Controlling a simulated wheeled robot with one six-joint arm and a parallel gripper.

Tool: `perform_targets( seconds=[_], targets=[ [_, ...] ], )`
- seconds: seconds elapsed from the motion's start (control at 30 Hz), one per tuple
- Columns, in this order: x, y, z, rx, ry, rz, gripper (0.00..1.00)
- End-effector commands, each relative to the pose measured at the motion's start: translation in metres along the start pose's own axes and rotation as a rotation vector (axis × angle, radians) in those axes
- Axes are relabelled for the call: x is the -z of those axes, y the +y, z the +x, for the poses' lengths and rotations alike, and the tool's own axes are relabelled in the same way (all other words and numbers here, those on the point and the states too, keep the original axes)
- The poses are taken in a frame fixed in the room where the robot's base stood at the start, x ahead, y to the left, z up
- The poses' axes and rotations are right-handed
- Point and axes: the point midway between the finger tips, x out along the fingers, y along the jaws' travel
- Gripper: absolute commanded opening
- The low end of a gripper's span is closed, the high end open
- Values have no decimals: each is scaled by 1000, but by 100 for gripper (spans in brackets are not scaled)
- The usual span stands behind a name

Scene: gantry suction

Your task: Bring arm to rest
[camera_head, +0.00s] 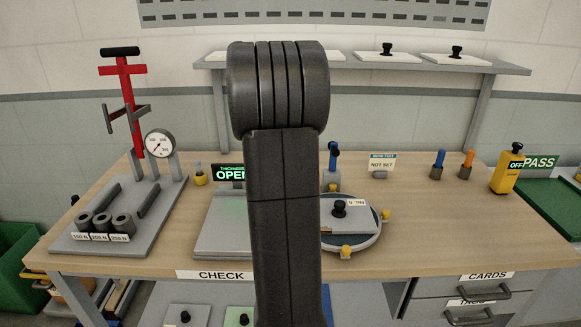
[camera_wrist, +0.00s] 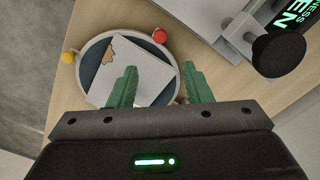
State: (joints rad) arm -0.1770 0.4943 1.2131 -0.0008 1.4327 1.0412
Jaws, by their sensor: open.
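My arm stands upright in the middle of the head view and hides part of the bench; my gripper does not show there. In the wrist view my gripper (camera_wrist: 158,88) is open, its two green fingers spread apart with nothing seen between them but the scene behind. Behind the fingers is a round grey-rimmed dish (camera_wrist: 88,57) with a white plate (camera_wrist: 140,60) lying on it. In the head view this round dish (camera_head: 372,236) stands right of my arm, carrying a plate with a black knob (camera_head: 339,207).
The wooden bench (camera_head: 430,215) holds a red press (camera_head: 126,90) with a gauge at left, a device reading OPEN (camera_head: 230,173) partly behind my arm, and a yellow tester (camera_head: 506,168) at right. A shelf (camera_head: 430,64) with knobbed plates runs behind. The bench's right front is clear.

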Motion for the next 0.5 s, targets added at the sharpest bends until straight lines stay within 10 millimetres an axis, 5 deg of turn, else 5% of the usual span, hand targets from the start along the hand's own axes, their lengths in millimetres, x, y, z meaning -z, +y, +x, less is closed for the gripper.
perform_targets(
  seconds=[0.23, 0.5],
  targets=[
    [0, 0, 20, -4, -2, 0, 45],
    [-1, 1, 72, -4, -3, 0, 45]
  ],
)
